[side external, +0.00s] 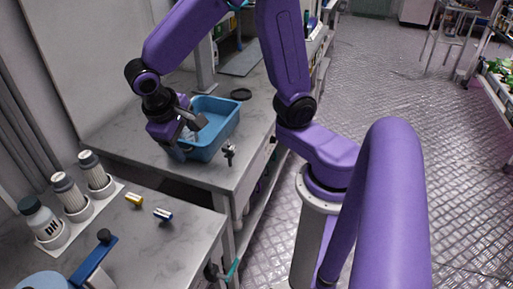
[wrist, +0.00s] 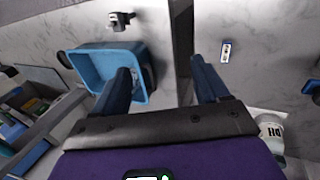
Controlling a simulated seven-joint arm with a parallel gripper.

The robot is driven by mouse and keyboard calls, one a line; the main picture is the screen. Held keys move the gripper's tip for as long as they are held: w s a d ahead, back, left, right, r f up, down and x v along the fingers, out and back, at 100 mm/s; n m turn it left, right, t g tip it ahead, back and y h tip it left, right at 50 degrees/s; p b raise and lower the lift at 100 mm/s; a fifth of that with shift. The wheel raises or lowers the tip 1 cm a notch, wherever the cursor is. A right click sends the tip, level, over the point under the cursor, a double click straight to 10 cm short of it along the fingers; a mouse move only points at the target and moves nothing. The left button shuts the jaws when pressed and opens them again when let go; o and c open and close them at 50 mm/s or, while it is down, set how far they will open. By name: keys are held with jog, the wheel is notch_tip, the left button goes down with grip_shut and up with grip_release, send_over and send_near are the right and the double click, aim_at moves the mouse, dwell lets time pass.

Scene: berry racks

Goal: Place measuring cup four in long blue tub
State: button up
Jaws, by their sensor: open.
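The long blue tub (side external: 222,135) stands on the grey marbled counter in the side view. It also shows at the left of the wrist view (wrist: 85,72). My gripper (side external: 186,142) is low beside the tub's near left end, with fingers open. In the wrist view, the left finger of my gripper (wrist: 161,70) overlaps the tub's right end and the right finger is over the counter gap. Something small and pale shows by the tub's right end, partly hidden by the left finger. I cannot tell whether it is measuring cup four. No measuring cup is clearly identifiable.
A small dark clamp-like item (side external: 229,152) is by the tub's right side. A black disc (side external: 241,94) lies behind the tub. A gap separates the counters.

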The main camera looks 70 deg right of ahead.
jog(key=s+d+n+y, duration=0.1)
jog(key=s+n+y, duration=0.4)
jog(key=s+n, duration=0.7)
jog(key=s, duration=0.4)
jog(key=shift+s+d+r, duration=0.2)
jog(key=shift+s+d, duration=0.1)
jog(key=shift+s, duration=0.1)
